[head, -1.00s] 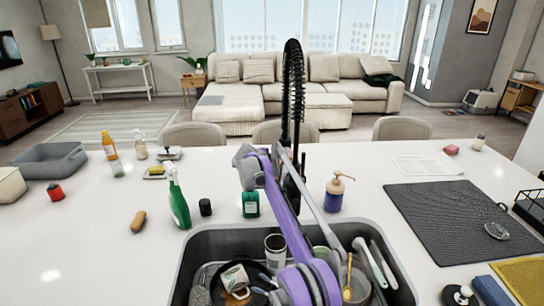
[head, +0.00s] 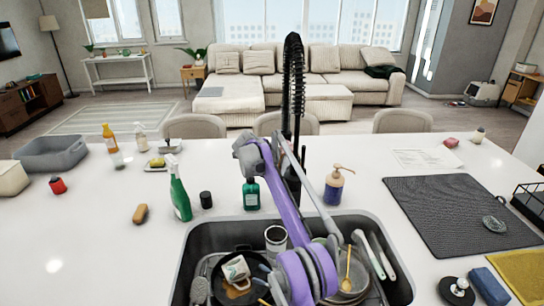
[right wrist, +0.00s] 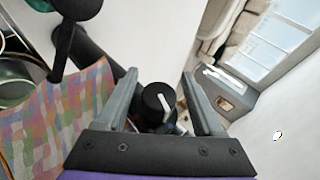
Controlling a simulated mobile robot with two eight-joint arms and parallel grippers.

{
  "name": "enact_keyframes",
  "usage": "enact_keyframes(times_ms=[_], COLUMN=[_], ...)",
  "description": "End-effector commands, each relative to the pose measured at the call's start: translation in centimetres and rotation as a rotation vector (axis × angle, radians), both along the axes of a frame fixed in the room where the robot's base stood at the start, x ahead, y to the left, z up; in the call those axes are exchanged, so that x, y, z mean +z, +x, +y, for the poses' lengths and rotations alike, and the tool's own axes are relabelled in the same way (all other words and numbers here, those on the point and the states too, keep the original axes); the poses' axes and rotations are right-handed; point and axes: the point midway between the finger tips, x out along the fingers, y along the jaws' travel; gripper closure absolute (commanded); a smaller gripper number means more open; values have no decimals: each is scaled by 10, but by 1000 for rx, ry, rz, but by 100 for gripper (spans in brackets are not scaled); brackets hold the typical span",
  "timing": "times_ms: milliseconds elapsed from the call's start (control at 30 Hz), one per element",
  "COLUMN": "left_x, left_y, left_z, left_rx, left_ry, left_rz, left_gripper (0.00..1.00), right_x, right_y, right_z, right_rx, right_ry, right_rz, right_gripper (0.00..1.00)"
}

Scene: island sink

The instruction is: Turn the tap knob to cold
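The tall black tap (head: 293,90) with a coiled spring neck stands behind the sink in the head view. In the right wrist view its round black knob (right wrist: 155,104) shows a white pointer line on its face. My right gripper (right wrist: 159,74) is open, with its two grey fingers on either side of the knob and a visible gap to each. I cannot tell the depth between fingers and knob. In the head view my purple arm crosses the sink and hides the knob and the lower tap. My left gripper is not in view.
The sink (head: 190,262) holds a pan, mugs and utensils. A green spray bottle (head: 179,190), a teal bottle (head: 251,195) and a soap dispenser (head: 334,187) stand near its back edge. A dark mat (head: 440,215) lies right. A checked cloth (right wrist: 65,125) shows in the wrist view.

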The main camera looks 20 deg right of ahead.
Motion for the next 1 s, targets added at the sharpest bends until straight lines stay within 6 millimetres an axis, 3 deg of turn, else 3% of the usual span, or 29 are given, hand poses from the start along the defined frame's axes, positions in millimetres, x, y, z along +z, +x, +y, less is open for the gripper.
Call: enact_keyframes(times_ms=[333, 700, 1000], left_x=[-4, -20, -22], left_y=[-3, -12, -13], left_z=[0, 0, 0], left_rx=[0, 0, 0], left_ry=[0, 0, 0], left_rz=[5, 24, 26], left_gripper=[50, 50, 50], right_x=[4, 46, 64], right_y=[-7, -47, -61], right_z=[6, 47, 61], right_rx=[0, 2, 0], right_ry=[1, 0, 1], right_rz=[3, 4, 1], right_gripper=[31, 31, 31])
